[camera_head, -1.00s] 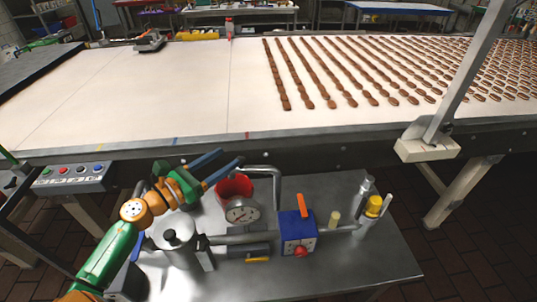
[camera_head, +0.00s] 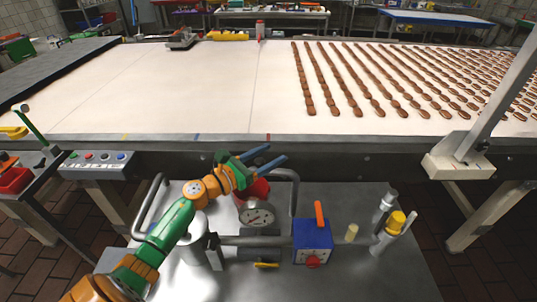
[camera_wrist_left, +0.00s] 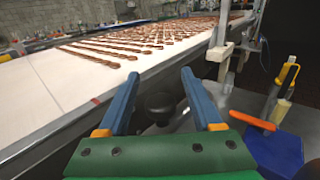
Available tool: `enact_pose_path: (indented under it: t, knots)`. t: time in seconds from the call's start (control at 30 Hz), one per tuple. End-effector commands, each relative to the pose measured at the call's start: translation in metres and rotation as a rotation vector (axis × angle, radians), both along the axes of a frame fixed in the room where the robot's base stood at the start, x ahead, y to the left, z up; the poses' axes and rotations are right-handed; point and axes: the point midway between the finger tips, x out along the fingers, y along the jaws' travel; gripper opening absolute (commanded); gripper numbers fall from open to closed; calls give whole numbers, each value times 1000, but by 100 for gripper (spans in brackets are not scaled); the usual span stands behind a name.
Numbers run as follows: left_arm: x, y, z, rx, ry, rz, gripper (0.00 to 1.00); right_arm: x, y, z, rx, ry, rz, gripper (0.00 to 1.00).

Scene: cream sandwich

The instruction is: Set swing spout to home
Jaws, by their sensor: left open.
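My left gripper (camera_head: 277,156) is open and empty. It is above the metal cart, over the red hopper (camera_head: 255,188) and by the top bend of a grey bent pipe (camera_head: 293,190), which looks like the swing spout. I cannot tell whether they touch. In the left wrist view the two blue fingers (camera_wrist_left: 160,78) are spread apart, with a dark round knob-like part (camera_wrist_left: 158,104) beyond and between them. The pipe is not clear in that view. My right gripper is not in view.
The cart carries a gauge (camera_head: 257,213), a blue box (camera_head: 313,240) with an orange lever, and a yellow-capped fitting (camera_head: 396,222). A white conveyor (camera_head: 200,90) with rows of brown biscuits runs behind. A button panel (camera_head: 97,163) is at left.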

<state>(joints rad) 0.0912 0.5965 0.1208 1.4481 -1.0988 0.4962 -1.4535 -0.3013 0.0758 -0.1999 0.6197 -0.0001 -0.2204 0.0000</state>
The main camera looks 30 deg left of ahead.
Motion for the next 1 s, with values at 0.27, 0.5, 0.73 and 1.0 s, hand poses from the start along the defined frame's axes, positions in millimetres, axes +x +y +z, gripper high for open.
enact_pose_path:
  t: [0.27,0.5,0.73,1.0]
  knots:
    - [0,0,0,-1,0,0,15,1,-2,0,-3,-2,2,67]
    - [0,0,0,-1,0,0,0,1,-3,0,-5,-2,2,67]
    - [0,0,0,-1,0,0,0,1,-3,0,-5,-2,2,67]
    - [0,0,0,-1,-1,0,0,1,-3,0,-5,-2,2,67]
